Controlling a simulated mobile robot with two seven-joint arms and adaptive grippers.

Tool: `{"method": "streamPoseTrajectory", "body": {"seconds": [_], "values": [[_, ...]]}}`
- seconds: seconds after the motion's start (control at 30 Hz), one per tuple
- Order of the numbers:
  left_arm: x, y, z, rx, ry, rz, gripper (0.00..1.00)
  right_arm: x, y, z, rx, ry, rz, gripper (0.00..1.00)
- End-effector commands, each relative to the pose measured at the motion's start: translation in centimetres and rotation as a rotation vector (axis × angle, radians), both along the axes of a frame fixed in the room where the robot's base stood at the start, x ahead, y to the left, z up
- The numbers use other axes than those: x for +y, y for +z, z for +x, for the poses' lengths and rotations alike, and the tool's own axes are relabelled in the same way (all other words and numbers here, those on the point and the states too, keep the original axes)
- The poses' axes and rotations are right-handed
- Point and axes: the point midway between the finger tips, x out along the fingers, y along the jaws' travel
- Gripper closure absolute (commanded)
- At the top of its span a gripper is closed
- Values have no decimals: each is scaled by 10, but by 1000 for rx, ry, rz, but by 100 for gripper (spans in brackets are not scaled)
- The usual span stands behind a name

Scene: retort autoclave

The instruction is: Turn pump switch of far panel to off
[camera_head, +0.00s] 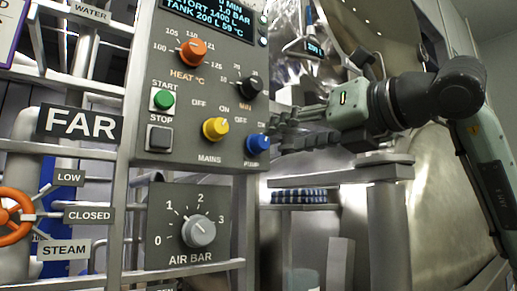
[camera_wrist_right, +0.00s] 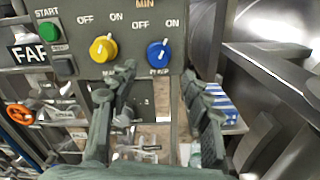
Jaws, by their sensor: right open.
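The far panel (camera_head: 196,80) carries the FAR sign (camera_head: 80,123) on its left. Its pump switch is a round blue knob (camera_head: 257,145) at the panel's lower right corner, partly overlapped by my gripper's fingers in the head view. In the right wrist view the blue knob (camera_wrist_right: 159,53) shows fully, its white mark leaning up and right toward ON. My right gripper (camera_head: 284,135) is open and empty in front of the panel's right edge. In the wrist view its fingertips (camera_wrist_right: 158,76) are apart, one on each side just below the knob in the picture. My left gripper is not in view.
A yellow mains knob (camera_head: 216,129) sits left of the pump knob. A green start button (camera_head: 163,99), a black stop button (camera_head: 159,138) and an orange heat knob (camera_head: 191,51) are nearby. Below is the grey air dial (camera_head: 198,231). Metal rails and equipment stand at right.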

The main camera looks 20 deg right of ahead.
Motion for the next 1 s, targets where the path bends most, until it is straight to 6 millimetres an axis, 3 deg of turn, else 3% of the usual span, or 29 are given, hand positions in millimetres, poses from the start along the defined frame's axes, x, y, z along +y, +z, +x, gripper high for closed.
{"method": "streamPoseTrajectory", "body": {"seconds": [0.17,0.5,0.87,1.0], "values": [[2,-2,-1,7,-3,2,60,8,0,21,5,-2,-1,51],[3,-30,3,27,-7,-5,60,24,0,65,2,1,-1,51],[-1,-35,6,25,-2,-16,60,26,-1,71,1,0,-3,51],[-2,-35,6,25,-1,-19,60,26,-1,71,1,1,-3,68]]}}
